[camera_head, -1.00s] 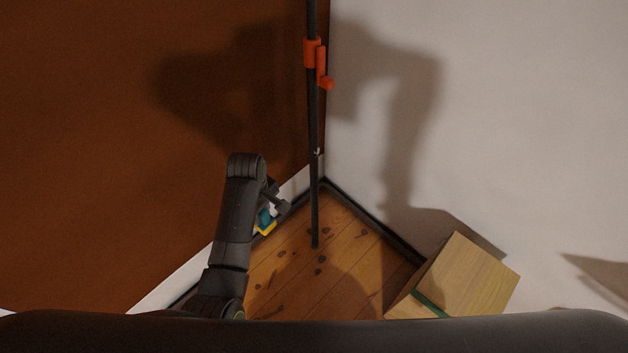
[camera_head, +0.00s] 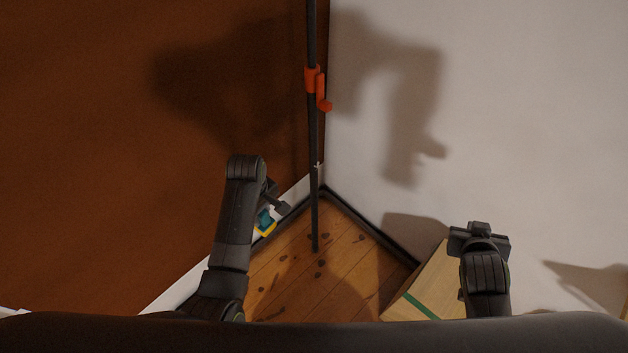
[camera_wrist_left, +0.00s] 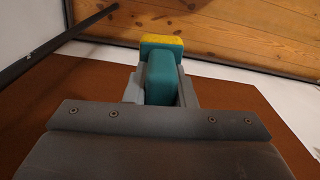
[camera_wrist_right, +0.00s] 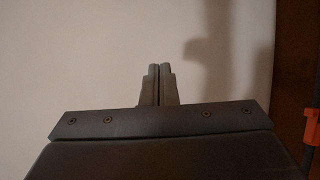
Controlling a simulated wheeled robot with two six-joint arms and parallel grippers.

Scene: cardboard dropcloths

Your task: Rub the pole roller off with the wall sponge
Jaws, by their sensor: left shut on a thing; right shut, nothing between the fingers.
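The wall sponge (camera_head: 265,222) is a teal block with a yellow face, low by the brown wall. My left gripper (camera_head: 276,206) is shut on it; in the left wrist view the sponge (camera_wrist_left: 161,70) sits between the fingers, yellow end outward. A dark pole (camera_head: 314,130) stands nearly upright in the corner, to the right of my left gripper and apart from the sponge. An orange clip (camera_head: 312,80) is on it. The pole's top is out of frame, and I see no roller head. My right gripper (camera_head: 480,230) is raised at the right, shut and empty; its fingertips (camera_wrist_right: 160,72) meet.
A wooden box (camera_head: 422,285) with a green stripe stands at the right, partly hidden by my right arm. A brown wall (camera_head: 90,150) and a pale wall (camera_head: 530,130) meet behind the pole. Plank floor (camera_head: 300,285) lies bare between them.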

